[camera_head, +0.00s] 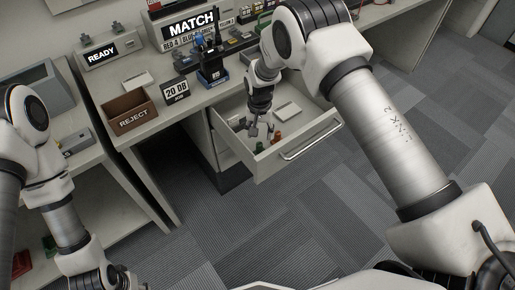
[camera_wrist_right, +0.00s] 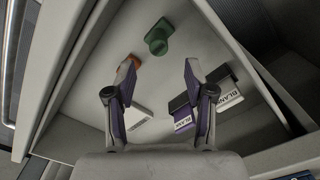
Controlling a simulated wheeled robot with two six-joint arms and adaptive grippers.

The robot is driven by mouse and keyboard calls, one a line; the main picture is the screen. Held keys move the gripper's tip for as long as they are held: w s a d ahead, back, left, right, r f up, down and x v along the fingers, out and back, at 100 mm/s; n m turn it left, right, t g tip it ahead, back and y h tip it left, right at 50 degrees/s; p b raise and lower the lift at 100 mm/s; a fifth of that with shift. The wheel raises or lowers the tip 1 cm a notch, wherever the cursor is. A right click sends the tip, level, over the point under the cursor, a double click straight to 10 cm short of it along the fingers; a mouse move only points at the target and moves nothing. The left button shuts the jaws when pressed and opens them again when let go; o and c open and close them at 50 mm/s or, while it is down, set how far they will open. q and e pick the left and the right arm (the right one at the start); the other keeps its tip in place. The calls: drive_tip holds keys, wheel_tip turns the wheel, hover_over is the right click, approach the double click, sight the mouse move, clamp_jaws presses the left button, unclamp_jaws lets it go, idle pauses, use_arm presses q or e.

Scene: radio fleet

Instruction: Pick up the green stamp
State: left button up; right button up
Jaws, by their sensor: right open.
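The green stamp (camera_wrist_right: 158,38) lies in the open drawer (camera_wrist_right: 85,75), ahead of my right gripper's fingertips in the right wrist view.
An orange thing (camera_wrist_right: 134,61) lies by the left fingertip. A white block (camera_wrist_right: 137,116) and boxes marked BLANK (camera_wrist_right: 228,97) lie nearby in the drawer. The drawer's front wall (camera_head: 300,140) bounds the space. A REJECT bin (camera_head: 132,115) stands on the desk.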

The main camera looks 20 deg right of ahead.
sight(259, 144)
drive_tip(key=f, duration=0.2)
drive_tip(key=f+p, duration=0.1)
drive_tip(key=f, duration=0.3)
drive_tip(key=shift+s, duration=0.35)
drive_tip(key=shift+w+f, duration=0.1)
clamp_jaws()
wheel_tip(259, 144, up, 10)
drive_tip(key=shift+r+b, duration=0.15)
drive_tip(key=shift+b, duration=0.3)
